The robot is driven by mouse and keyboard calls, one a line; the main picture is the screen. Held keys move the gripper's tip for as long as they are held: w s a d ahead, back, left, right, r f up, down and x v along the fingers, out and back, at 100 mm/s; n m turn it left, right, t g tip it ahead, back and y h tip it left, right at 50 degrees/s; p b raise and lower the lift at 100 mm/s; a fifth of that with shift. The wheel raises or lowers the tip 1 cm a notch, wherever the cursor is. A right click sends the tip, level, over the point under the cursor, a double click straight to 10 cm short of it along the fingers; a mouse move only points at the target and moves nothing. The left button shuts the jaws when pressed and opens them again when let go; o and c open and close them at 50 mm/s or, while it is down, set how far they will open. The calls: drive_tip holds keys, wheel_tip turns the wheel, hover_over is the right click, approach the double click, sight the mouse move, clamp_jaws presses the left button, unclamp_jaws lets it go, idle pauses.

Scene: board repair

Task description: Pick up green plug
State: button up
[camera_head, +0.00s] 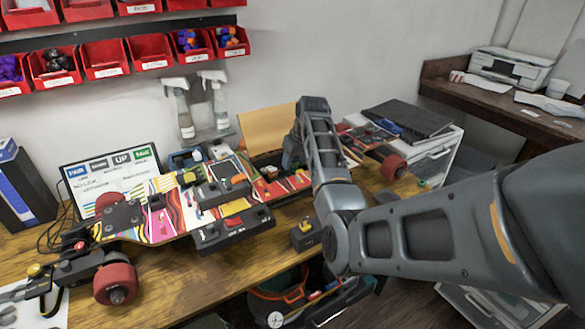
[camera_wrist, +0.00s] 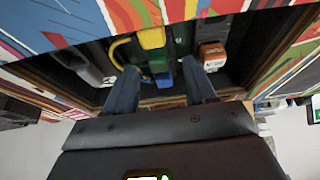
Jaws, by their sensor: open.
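In the wrist view, a green plug (camera_wrist: 157,60) sits in an open compartment of the brightly painted board (camera_wrist: 60,20), close to a yellow block (camera_wrist: 151,37) and a blue part. My gripper (camera_wrist: 160,88) is open, with one finger on each side of the green and blue parts. I cannot tell whether the fingers touch anything. In the head view, the painted board (camera_head: 163,222) lies across the workbench, and my arm reaches over its right part. My fingertips and the plug cannot be made out clearly there.
In the wrist view, a yellow cable (camera_wrist: 117,52) loops left of the fingers and a brown-and-white part (camera_wrist: 212,56) stands to the right. A small dark block (camera_head: 305,234) sits on the bench (camera_head: 215,268). Red bins (camera_head: 104,62) hang on the wall.

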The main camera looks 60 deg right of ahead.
drive_tip(key=shift+x, duration=1.1)
drive_tip(key=shift+c, duration=0.4)
clamp_jaws()
